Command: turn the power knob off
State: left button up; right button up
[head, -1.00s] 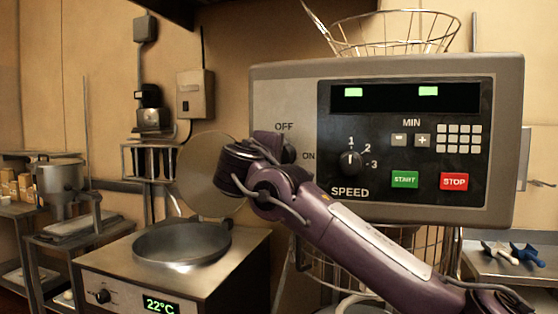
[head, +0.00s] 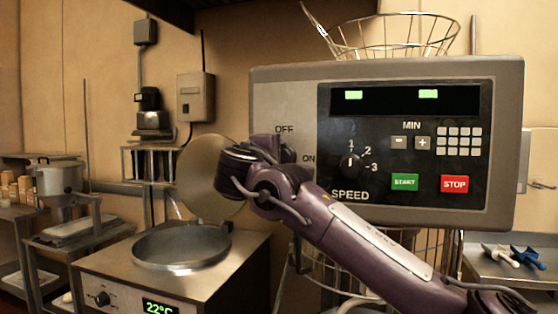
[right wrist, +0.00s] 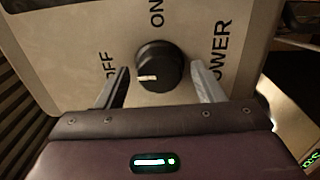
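The power knob (right wrist: 160,66) is a round black knob on the grey control box. In the right wrist view its white mark points left, toward the side of the OFF label (right wrist: 107,67); the ON label (right wrist: 157,13) is above it. My right gripper (right wrist: 161,67) is open, with one finger on each side of the knob and a small gap showing at each side. In the head view my right gripper (head: 262,150) is at the left part of the control box (head: 420,70) and mostly hides the knob. My left gripper is not in view.
The box also carries a speed knob (head: 351,164), a green START button (head: 405,183) and a red STOP button (head: 454,184). A round pan (head: 180,247) on a metal cooker stands lower left. A wire basket (head: 395,35) is behind the box.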

jog(key=shift+o, duration=0.2)
jog(key=b+v, duration=0.3)
jog(key=v, duration=0.4)
jog(key=shift+s, duration=0.35)
jog(key=shift+a, duration=0.1)
